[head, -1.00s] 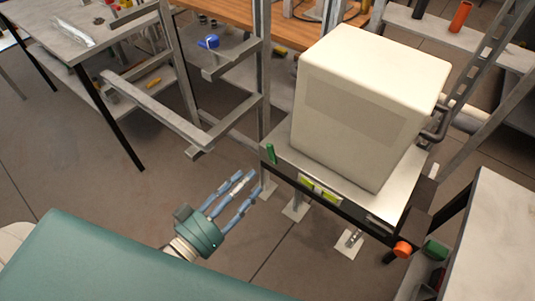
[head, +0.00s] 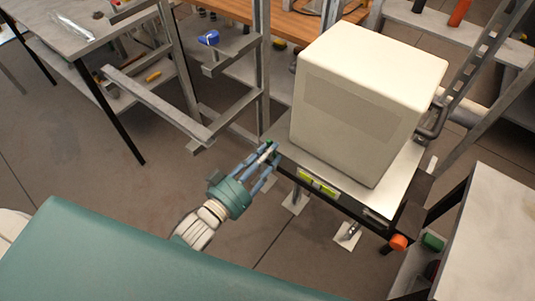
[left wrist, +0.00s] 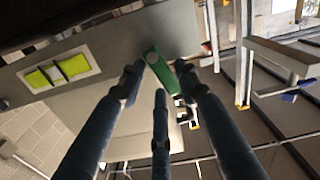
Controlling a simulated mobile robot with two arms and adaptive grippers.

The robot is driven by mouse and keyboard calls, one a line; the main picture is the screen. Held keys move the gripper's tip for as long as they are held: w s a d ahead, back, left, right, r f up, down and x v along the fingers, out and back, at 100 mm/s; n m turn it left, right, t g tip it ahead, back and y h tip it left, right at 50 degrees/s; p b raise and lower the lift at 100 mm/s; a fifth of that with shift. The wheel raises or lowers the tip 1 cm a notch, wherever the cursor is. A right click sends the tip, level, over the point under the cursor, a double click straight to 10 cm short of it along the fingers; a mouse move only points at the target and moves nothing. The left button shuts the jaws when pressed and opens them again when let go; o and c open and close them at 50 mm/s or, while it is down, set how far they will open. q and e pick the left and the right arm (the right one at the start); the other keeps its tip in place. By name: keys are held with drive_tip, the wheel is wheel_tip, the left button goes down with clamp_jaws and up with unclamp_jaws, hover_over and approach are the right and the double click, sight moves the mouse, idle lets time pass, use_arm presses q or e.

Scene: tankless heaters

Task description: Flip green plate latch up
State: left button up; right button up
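The green plate latch (head: 270,143) is at the left corner of the metal plate (head: 405,185) under the white box, mostly hidden behind my fingers in the head view. In the left wrist view the green latch (left wrist: 160,72) shows as a rounded bar on the plate. My left gripper (head: 266,156) has its fingers reaching to the latch. In the left wrist view the left gripper (left wrist: 160,78) has its fingers apart, with the latch between the two upper fingertips; I cannot tell whether they touch it. My right gripper is not in view.
The white box (head: 365,100) stands on the plate. Yellow-green level vials (head: 318,186) sit in the plate's front edge. An orange knob (head: 398,242) is at the right corner. Grey metal frame bars (head: 160,105) stand left of the plate. Open floor lies below my gripper.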

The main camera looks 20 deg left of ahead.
use_arm(q)
clamp_jaws()
drive_tip(key=m, duration=0.1)
drive_tip(key=m+p, duration=0.1)
drive_tip(key=m, duration=0.1)
drive_tip(key=shift+s+d, duration=0.1)
drive_tip(key=shift+d, duration=0.25)
drive_tip(key=o, duration=0.5)
unclamp_jaws()
drive_tip(key=v, duration=1.2)
drive_tip(key=shift+f, duration=0.1)
